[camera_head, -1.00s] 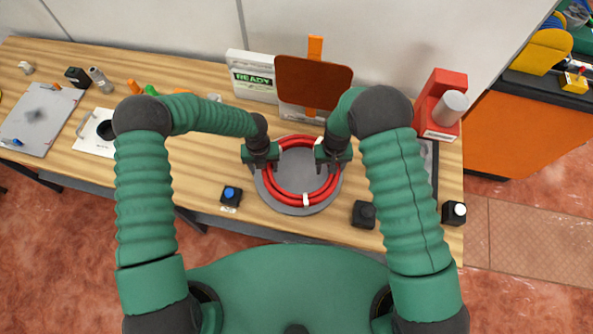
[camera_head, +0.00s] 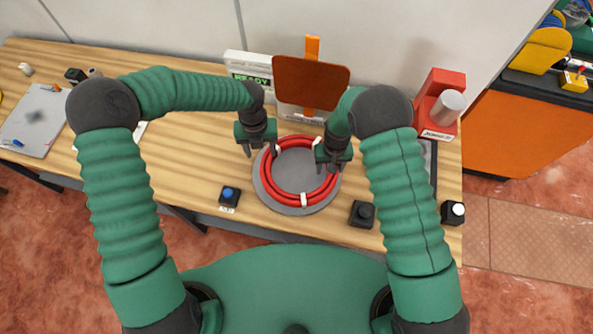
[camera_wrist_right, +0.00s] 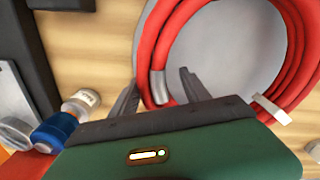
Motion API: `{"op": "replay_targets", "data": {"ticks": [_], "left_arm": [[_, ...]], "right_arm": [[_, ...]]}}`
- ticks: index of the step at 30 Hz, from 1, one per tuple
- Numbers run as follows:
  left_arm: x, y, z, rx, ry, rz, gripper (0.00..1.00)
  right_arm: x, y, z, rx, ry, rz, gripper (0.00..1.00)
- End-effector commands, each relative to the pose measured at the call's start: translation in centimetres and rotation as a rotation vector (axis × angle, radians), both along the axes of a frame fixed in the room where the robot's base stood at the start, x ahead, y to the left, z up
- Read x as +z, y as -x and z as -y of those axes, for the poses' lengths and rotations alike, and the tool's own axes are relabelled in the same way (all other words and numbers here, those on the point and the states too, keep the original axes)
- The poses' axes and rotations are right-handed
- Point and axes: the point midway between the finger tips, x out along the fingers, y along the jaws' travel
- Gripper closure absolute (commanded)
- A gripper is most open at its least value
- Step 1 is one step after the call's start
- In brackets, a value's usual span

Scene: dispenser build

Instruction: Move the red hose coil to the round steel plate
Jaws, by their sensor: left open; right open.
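The red hose coil (camera_head: 277,190) lies on the round steel plate (camera_head: 298,208) on the wooden table, with white ties around it. It also shows in the right wrist view (camera_wrist_right: 173,45), on the grey plate (camera_wrist_right: 228,42). My left gripper (camera_head: 261,152) is open, above and just left of the coil's upper left edge, empty. My right gripper (camera_head: 332,167) is open over the coil's right side; in the right wrist view its fingers (camera_wrist_right: 158,92) are spread near the coil's edge and a grey band on it. Whether the right fingers touch the hose is unclear.
An orange-brown panel (camera_head: 310,83) stands behind the plate, beside a white READY box (camera_head: 249,66). A red press-like device (camera_head: 436,104) stands at right. Small button boxes (camera_head: 229,196), (camera_head: 362,213) and (camera_head: 453,212) sit along the front.

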Motion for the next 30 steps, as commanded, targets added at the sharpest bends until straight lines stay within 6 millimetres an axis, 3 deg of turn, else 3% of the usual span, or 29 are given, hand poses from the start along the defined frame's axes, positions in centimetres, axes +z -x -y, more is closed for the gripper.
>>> {"op": "replay_targets", "data": {"ticks": [5, 12, 15, 19, 30], "left_arm": [[0.1, 0.0, 0.0, 0.000, 0.001, -0.001, 0.45], [0.0, 0.1, 0.0, 0.000, 0.000, 0.000, 0.45], [0.0, 0.0, 0.0, 0.000, 0.001, 0.000, 0.45], [0.0, 0.0, 0.0, 0.000, 0.001, -0.001, 0.45], [0.0, 0.0, 0.0, 0.000, 0.001, 0.000, 0.45]], "right_arm": [[3.3, -0.2, -0.2, 0.001, -0.001, 0.006, 0.45], [9.3, -0.1, -0.3, 0.000, 0.000, 0.006, 0.45], [10.8, -0.1, -0.3, 0.001, 0.002, 0.003, 0.45], [11.7, 0.0, -0.3, 0.001, 0.003, 0.000, 0.45], [11.7, 0.0, -0.3, 0.001, 0.003, 0.000, 0.45]]}}
